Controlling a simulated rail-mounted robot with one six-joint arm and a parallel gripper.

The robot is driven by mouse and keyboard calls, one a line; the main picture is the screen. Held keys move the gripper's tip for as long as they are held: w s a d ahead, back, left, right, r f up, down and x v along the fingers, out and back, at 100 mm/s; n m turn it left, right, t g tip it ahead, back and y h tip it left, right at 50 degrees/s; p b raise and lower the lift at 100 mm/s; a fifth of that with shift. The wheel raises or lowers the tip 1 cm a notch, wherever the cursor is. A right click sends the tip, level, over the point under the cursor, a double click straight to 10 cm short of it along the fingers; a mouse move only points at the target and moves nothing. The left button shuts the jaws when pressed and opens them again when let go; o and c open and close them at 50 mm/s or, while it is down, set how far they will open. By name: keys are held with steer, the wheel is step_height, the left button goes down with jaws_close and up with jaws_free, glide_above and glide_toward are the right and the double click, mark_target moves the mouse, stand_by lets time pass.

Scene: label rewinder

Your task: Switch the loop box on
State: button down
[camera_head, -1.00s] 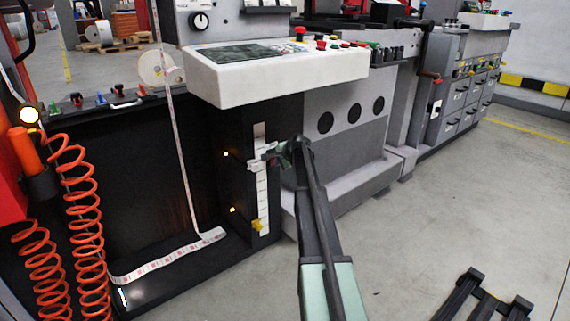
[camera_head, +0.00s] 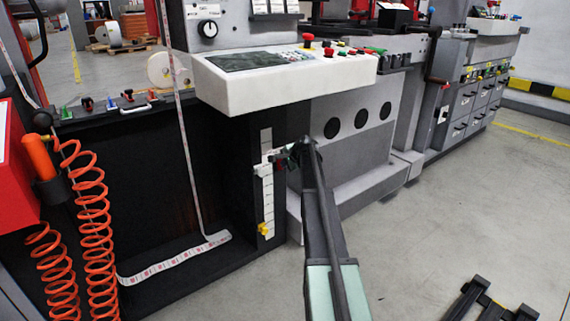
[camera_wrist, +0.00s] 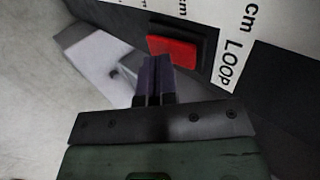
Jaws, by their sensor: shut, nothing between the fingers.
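The loop box (camera_head: 130,190) is the dark open cabinet at the left in the head view, with a white printed web looping through it. A white scale strip (camera_head: 267,190) with a yellow pointer (camera_head: 264,229) runs down its right front. In the wrist view a red rocker switch (camera_wrist: 172,50) sits in a black frame beside the LOOP label (camera_wrist: 229,66). My gripper (camera_wrist: 153,60) is shut and empty, its fingertips just below the red rocker in that picture; I cannot tell whether they touch it. In the head view my gripper (camera_head: 278,160) is at the strip's upper part.
A white control panel (camera_head: 285,80) with buttons overhangs above my gripper. Orange coiled hoses (camera_head: 95,215) hang at the left. A grey machine front (camera_head: 350,145) stands to the right. The floor (camera_head: 440,220) at the right is mostly open.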

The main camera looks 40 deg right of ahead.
steer(key=s+f+p+v, duration=0.1)
steer(key=p+v, duration=0.7)
steer(key=v, duration=0.4)
steer(key=shift+s+r, duration=0.25)
steer(key=w+f+t+b, duration=0.1)
steer(key=w+f+b, duration=0.8)
steer(key=w+b, duration=0.1)
steer(key=shift+a+f+t+b, duration=0.2)
steer(key=shift+f+t+b, duration=0.1)
steer(key=shift+b, duration=0.45)
steer(key=shift+w, duration=0.15)
